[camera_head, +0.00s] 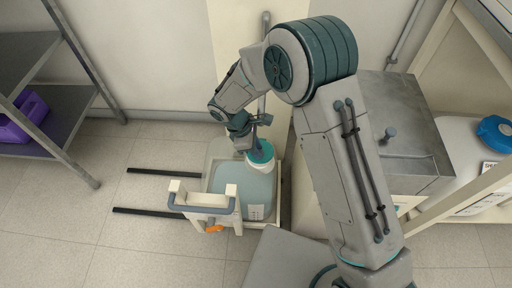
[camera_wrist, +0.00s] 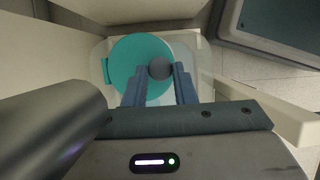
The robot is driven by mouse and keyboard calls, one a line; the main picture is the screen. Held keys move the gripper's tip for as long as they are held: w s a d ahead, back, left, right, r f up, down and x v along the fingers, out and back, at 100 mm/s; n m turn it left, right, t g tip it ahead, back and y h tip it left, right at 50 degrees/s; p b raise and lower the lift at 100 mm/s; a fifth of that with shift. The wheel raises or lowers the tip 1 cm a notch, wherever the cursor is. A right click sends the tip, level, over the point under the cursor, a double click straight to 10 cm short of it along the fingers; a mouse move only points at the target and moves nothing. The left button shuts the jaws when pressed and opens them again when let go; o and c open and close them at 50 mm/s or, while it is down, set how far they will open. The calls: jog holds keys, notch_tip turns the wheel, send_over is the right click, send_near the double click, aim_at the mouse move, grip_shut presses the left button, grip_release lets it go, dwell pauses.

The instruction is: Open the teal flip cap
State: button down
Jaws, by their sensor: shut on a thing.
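The teal flip cap (camera_wrist: 127,55) is a round disc with a small tab at its left edge in the wrist view. In the head view the cap (camera_head: 261,154) lies on top of a large translucent bottle (camera_head: 243,186). The cap appears closed. My gripper (camera_wrist: 160,71) is over the cap, with its two blue fingers on either side of a grey round piece (camera_wrist: 160,68). It is shut on that piece. Whether the piece is part of the cap is unclear. In the head view my gripper (camera_head: 256,146) partly covers the cap.
A metal shelf (camera_head: 62,105) with a purple container (camera_head: 22,120) stands left. A cream bench with a blue round object (camera_head: 494,132) is at right.

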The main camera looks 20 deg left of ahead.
jog(key=shift+w+a+r+p, duration=0.3)
jog(key=shift+w+r+p, duration=0.4)
jog(key=shift+w+r, duration=0.15)
jog(key=c, duration=1.2)
grip_release()
jog(key=shift+f, duration=0.1)
jog(key=p+v, duration=0.3)
jog(key=v, duration=1)
jog(key=shift+s+r, duration=0.1)
jog(key=shift+r, duration=0.3)
